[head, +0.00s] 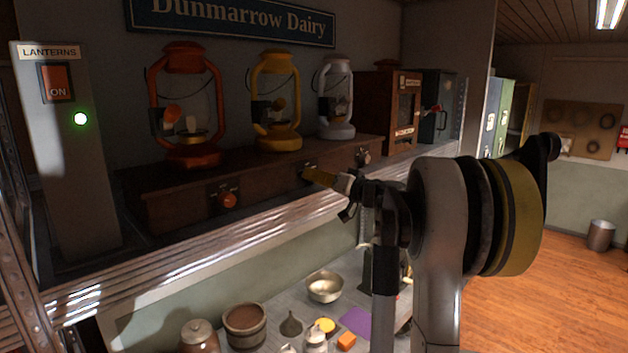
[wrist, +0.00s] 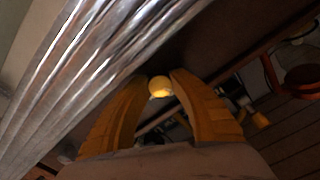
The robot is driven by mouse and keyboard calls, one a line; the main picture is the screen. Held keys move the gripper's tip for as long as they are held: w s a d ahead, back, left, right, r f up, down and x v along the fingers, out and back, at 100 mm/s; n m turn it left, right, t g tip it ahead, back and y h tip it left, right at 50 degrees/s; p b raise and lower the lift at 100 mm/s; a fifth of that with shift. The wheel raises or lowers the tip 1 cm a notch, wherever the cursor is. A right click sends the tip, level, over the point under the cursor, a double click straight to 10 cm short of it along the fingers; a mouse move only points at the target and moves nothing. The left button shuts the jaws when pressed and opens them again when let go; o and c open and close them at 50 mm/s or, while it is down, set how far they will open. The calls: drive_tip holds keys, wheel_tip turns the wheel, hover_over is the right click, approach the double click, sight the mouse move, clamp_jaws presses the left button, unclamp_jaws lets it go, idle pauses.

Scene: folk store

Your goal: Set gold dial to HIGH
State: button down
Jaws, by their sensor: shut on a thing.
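The gold dial (wrist: 160,87) shows in the wrist view as a small round yellow knob between my two yellow fingers. My gripper (head: 314,176) is shut on it at the front of the wooden base (head: 262,185), below the yellow lantern (head: 277,105). In the head view my fingers mostly hide the dial, so its setting cannot be read. An orange dial (head: 229,200) sits to the left below the orange-red lantern (head: 185,115). A grey dial (head: 363,157) sits to the right, below the white lantern (head: 336,98).
A LANTERNS panel (head: 105,170) at the left has an orange ON switch (head: 56,82) and a lit green lamp (head: 80,119). A metal shelf edge (head: 215,245) runs below the base. A wooden box (head: 388,105) stands at the right. The lower counter holds a bowl (head: 324,287) and several other items.

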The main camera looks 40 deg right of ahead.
idle(0.3)
drive_tip(key=c, duration=1.1)
unclamp_jaws()
drive_tip(key=shift+o, duration=0.2)
drive_tip(key=s, duration=1.2)
drive_tip(key=shift+d, duration=0.45)
